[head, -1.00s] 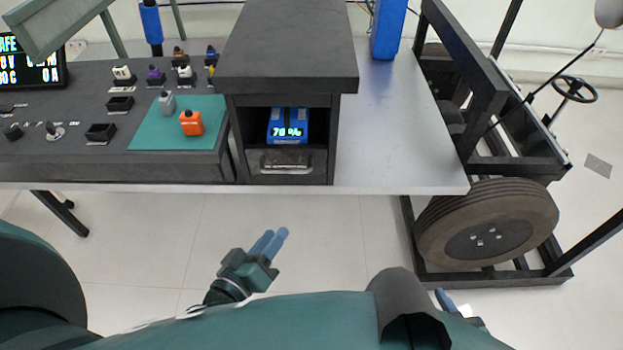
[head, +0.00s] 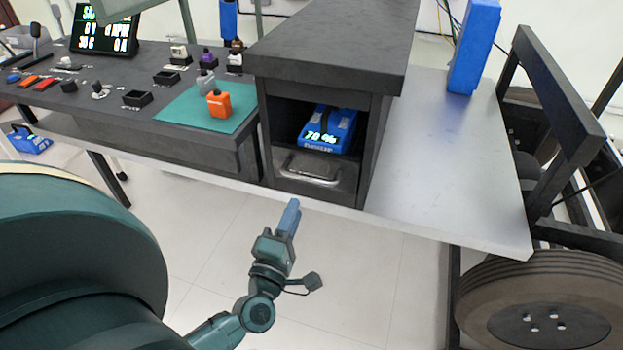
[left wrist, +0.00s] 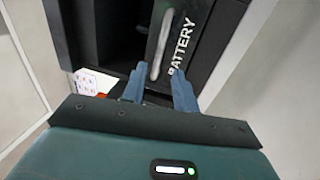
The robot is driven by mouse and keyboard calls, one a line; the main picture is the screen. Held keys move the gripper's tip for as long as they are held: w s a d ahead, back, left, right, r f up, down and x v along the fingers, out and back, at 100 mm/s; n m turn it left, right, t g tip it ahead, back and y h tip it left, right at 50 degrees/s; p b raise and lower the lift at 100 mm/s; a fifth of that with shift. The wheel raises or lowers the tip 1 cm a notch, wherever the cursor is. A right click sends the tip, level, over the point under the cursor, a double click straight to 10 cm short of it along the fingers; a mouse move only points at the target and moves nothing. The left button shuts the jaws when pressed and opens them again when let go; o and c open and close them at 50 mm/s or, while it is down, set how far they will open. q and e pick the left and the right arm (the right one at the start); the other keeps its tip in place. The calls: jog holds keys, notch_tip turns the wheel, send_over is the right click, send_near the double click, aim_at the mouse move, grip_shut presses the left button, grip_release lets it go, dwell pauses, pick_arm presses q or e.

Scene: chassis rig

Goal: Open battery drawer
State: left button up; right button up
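The battery drawer (head: 314,179) is the dark lower front of a black cabinet, with a light metal handle (head: 311,168) across it. It looks shut. In the left wrist view the handle (left wrist: 160,45) and the word BATTERY on the drawer front (left wrist: 203,30) show close by. A blue battery (head: 327,128) reading about 70 % stands in the open bay above the drawer. My left gripper (head: 289,216) is in front of and below the drawer, apart from the handle. In the left wrist view its two blue fingers (left wrist: 157,86) are apart with nothing between them. My right gripper does not show.
The cabinet (head: 340,45) stands on a grey table (head: 450,170). To its left are a green mat (head: 185,110) with an orange object (head: 219,104) and a control panel. A wheeled chassis (head: 550,310) stands at the right. The floor before the table is clear.

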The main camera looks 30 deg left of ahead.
aim_at(309, 176)
pick_arm(q)
jog(key=x, duration=1)
grip_shut()
jog(key=shift+d, duration=0.1)
